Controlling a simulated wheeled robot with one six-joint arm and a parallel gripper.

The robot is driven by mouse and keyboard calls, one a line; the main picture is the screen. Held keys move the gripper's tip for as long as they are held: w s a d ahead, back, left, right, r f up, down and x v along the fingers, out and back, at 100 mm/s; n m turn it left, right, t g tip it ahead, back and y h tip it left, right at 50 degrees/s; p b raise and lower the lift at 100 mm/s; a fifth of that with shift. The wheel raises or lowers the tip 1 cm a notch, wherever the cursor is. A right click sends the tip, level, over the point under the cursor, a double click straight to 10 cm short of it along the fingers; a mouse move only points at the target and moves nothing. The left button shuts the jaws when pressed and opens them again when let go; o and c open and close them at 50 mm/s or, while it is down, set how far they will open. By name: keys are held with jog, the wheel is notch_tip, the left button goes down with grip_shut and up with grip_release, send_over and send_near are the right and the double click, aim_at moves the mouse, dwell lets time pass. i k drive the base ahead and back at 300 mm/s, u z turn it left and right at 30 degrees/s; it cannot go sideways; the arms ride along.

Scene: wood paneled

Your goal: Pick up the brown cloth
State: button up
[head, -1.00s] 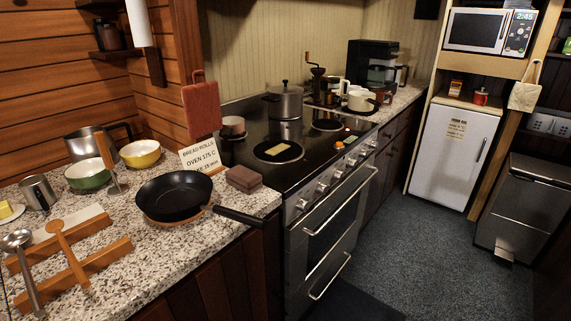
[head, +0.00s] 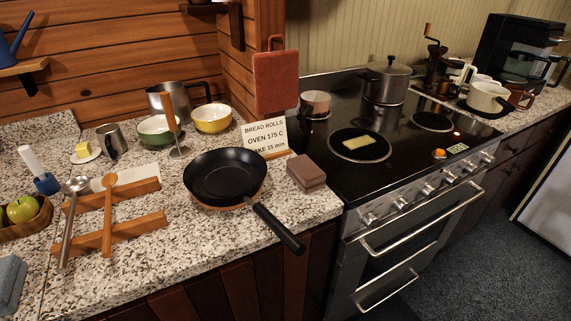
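A brown cloth (head: 306,172), folded into a small thick block, lies on the speckled counter (head: 330,203) near its right end. It is just right of the black frying pan (head: 225,176) and in front of the bread rolls card (head: 264,138). The stove's left edge is close to its right. It looks fully visible, with nothing on top of it. My gripper is not in view.
The pan's handle (head: 280,228) sticks out over the counter's front edge, left of and in front of the cloth. A reddish-brown board (head: 275,82) stands behind the card. A grey folded cloth (head: 9,283) lies at the far left. The stove (head: 400,150) holds pots.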

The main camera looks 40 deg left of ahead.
aim_at(309, 177)
jog(key=u, duration=0.85)
jog(key=i, duration=0.85)
jog(key=u, duration=0.9)
